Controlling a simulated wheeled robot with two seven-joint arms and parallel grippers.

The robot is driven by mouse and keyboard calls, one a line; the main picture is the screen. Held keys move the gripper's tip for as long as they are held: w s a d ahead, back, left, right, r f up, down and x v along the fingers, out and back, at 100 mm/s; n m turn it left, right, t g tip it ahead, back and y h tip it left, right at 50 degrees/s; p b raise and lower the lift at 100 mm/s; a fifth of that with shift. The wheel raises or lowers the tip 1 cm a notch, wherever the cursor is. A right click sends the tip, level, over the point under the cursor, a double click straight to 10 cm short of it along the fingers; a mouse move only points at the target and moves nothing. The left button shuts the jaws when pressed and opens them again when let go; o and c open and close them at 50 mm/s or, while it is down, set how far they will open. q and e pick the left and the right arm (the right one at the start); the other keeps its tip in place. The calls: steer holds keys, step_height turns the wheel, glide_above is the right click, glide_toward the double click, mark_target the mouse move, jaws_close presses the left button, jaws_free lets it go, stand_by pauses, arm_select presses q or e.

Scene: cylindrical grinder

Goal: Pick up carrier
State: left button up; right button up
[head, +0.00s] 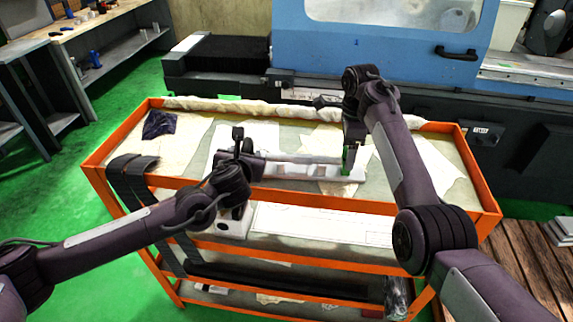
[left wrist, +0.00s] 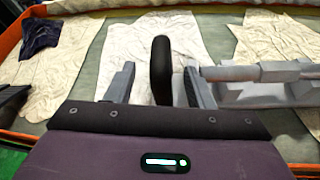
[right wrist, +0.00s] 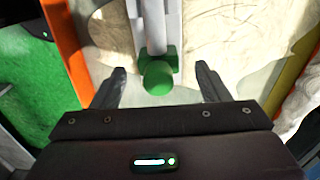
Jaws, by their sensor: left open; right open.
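The carrier (head: 310,169), a long pale grey piece with a shaft along it, lies on the top shelf of an orange cart. In the left wrist view its grey body (left wrist: 265,92) lies on the right, beside an upright black rounded piece (left wrist: 161,68). My left gripper (left wrist: 160,84) is open around the black piece, with gaps on both sides. In the right wrist view a green knob (right wrist: 157,77) is at the carrier's right end. My right gripper (right wrist: 163,86) is open, its fingers on either side of the knob, apart from it.
The orange cart (head: 112,190) has a raised rim and lower shelves. Crumpled cloths (head: 187,147) and a dark blue rag (head: 160,124) lie on its top. The blue grinder (head: 400,45) stands behind. A workbench (head: 110,35) is at the back left.

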arm_select(q)
steer(key=shift+x, duration=1.9)
arm_select(e)
steer(key=shift+f, duration=1.85)
arm_select(q)
steer(key=shift+c, duration=0.2)
arm_select(e)
steer(key=shift+c, duration=0.3)
arm_select(q)
steer(key=c, duration=1)
arm_select(e)
steer(key=c, duration=1)
arm_select(q)
jaws_close()
arm_select(e)
steer(key=c, duration=0.3)
arm_select(q)
steer(key=shift+r, duration=0.25)
arm_select(e)
steer(key=shift+r, duration=0.25)
steer(key=shift+c, duration=0.2)
